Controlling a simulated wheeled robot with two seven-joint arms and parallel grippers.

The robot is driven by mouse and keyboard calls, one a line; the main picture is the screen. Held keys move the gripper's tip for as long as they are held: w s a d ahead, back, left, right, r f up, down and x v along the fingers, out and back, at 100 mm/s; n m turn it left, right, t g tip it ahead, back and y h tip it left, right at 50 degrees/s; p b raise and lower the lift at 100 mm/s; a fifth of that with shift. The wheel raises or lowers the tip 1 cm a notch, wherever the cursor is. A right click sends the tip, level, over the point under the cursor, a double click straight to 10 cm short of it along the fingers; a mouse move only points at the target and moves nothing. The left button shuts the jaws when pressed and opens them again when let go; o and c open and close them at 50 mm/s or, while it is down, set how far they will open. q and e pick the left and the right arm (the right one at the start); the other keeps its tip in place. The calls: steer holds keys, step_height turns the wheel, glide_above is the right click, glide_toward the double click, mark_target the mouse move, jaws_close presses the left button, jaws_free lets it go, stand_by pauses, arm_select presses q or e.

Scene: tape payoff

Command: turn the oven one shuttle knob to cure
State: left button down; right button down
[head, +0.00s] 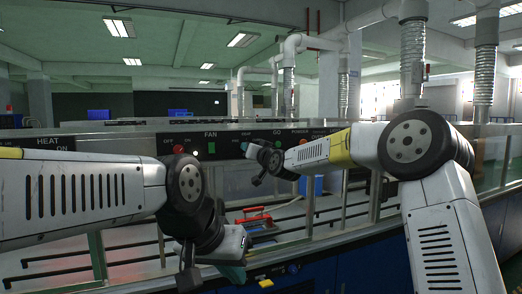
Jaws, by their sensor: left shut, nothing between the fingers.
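The black control panel (222,146) runs along the front of the machine, with labels for HEAT, FAN and GO. The small lettering right of FAN is too small to read surely. No knob marked for the shuttle shows clearly; my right gripper covers part of the panel there. My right gripper (263,164) is at the panel below the GO label, small and dark; its fingers cannot be told apart, nor whether they touch anything. My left gripper (188,272) is shut and empty, pointing down in front of the machine, below and left of the right one.
Under the panel, a glazed bay holds red-handled items (252,215). A yellow item (266,283) lies near the front ledge. White ducts (412,62) rise behind. My forearms block much of both sides.

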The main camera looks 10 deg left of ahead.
steer(key=shift+m, duration=0.3)
steer(key=c, duration=1.1)
jaws_free()
steer(key=shift+s+d, duration=0.1)
steer(key=v, duration=0.7)
steer(key=shift+s, duration=0.3)
steer(key=shift+d, duration=0.15)
